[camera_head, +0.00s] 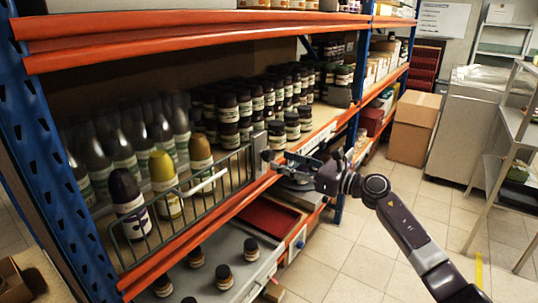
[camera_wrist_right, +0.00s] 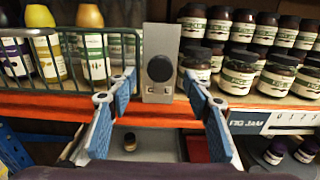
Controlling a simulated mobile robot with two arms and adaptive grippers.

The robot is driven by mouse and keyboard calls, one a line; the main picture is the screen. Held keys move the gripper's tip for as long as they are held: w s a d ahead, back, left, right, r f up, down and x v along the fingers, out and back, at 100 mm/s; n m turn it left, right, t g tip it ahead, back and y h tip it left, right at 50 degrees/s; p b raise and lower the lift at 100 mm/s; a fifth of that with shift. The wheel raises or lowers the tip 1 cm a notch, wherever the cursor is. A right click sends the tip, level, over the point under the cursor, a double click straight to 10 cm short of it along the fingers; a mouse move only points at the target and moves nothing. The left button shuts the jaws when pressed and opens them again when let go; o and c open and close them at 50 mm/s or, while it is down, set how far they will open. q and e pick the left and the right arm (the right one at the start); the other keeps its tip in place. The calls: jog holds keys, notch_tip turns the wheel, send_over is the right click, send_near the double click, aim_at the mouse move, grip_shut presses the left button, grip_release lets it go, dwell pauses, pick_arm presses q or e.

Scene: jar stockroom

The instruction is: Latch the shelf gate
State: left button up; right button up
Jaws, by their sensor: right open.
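The wire shelf gate (camera_head: 228,190) stands upright along the front edge of the left part of the shelf, with a pale bar on it. It also shows at left in the wrist view (camera_wrist_right: 72,84). Its right end is beside a grey latch plate (camera_head: 261,150) with a round black knob (camera_wrist_right: 160,68). I cannot tell whether the latch is engaged. My right gripper (camera_head: 277,163) is open and empty just in front of the plate. In the wrist view its blue-padded fingers (camera_wrist_right: 160,88) spread below and to either side of the plate. My left gripper is not in view.
Tall bottles (camera_head: 162,180) stand behind the gate. Dark jars (camera_head: 276,134) crowd the shelf right of the plate. The orange shelf beam (camera_head: 200,232) runs below the gate, above a lower tray with small jars (camera_head: 223,274).

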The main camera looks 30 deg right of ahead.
aim_at(272, 157)
jog(key=shift+p+x, duration=0.65)
jog(key=shift+x, duration=1.95)
jog(key=c, duration=1.1)
jog(key=shift+c, duration=0.2)
